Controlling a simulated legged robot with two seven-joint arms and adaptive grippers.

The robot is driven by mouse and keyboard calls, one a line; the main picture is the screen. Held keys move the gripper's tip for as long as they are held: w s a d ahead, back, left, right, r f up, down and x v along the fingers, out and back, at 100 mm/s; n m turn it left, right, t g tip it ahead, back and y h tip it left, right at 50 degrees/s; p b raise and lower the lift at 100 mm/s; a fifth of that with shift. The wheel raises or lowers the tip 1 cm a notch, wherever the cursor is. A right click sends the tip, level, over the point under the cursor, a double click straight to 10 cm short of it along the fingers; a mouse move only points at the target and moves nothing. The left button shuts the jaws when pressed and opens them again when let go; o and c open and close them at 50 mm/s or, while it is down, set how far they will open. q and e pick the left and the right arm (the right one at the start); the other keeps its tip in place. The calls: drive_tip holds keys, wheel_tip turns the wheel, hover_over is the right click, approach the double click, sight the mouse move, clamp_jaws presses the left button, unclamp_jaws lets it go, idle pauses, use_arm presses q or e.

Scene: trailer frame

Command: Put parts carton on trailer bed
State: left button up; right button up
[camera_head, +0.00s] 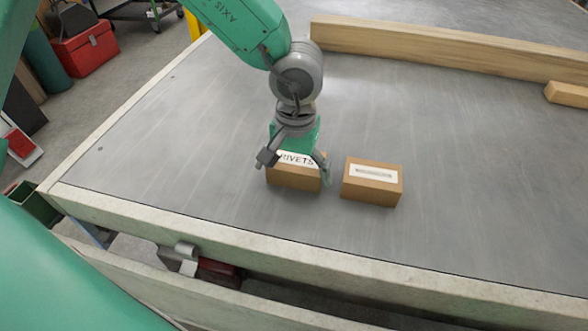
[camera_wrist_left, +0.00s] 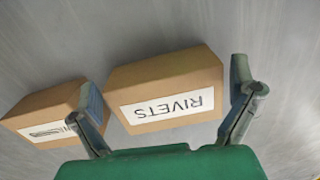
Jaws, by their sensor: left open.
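A brown carton labelled RIVETS (camera_head: 293,178) sits on the grey trailer bed (camera_head: 190,150). My left gripper (camera_head: 294,172) is open above it, with one finger at each side of the carton in the head view. In the left wrist view the RIVETS carton (camera_wrist_left: 165,85) lies between the open fingers (camera_wrist_left: 170,112), and I see no grip on it. A second brown carton (camera_head: 371,182) with a white label sits just to its right on the bed. It also shows in the left wrist view (camera_wrist_left: 45,112), partly behind a finger. My right gripper is not in view.
A long wooden beam (camera_head: 440,50) lies across the back of the bed, with a short wooden block (camera_head: 567,94) at the right. The bed has a pale raised edge (camera_head: 240,242) at the front. The bed's left and right areas are clear. A red toolbox (camera_head: 85,48) stands on the floor.

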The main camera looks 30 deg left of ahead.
sight(294, 169)
use_arm(q)
drive_tip(key=shift+r, duration=0.45)
wheel_tip(294, 169, up, 11)
drive_tip(key=p, duration=0.5)
drive_tip(key=shift+w, duration=0.15)
